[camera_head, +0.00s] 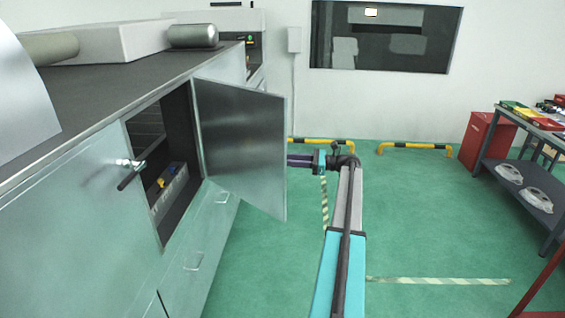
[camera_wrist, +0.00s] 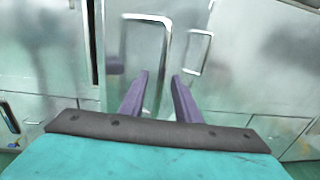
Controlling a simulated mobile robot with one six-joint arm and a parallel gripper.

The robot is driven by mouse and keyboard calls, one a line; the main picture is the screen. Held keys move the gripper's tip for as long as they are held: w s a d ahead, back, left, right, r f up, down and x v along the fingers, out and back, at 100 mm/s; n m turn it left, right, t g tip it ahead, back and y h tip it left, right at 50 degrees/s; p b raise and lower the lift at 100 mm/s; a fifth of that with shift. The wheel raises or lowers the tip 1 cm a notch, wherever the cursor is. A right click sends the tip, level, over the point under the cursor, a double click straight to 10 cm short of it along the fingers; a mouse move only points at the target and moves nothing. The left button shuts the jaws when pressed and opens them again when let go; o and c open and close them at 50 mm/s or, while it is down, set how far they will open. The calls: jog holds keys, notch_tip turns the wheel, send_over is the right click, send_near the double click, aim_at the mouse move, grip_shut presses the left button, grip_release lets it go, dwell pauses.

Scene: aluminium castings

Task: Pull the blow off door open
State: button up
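In the head view a grey metal door (camera_head: 242,148) stands swung out from the cabinet front, leaving a dark opening (camera_head: 172,165) at its left. I take it as the blow off door. My arm reaches to the door's far side. The purple part of my gripper (camera_head: 300,161) shows just past the door's edge, its tips hidden. In the wrist view my gripper's (camera_wrist: 159,76) two purple fingers are apart. A loop handle (camera_wrist: 147,18) is ahead, one bar of it running between the fingers. I cannot tell whether they touch it.
The cabinet has a black-gripped lever (camera_head: 130,174) left of the opening and drawer fronts with handles (camera_head: 194,261) below. A second loop handle (camera_wrist: 200,52) is right of the fingers. A dark shelf table (camera_head: 535,190) and red box (camera_head: 482,138) stand at right. Green floor between is open.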

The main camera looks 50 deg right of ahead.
jog(key=b+v, duration=0.2)
jog(key=v, duration=0.8)
jog(key=shift+b, duration=0.4)
jog(key=shift+r, duration=0.1)
jog(key=shift+c, duration=0.4)
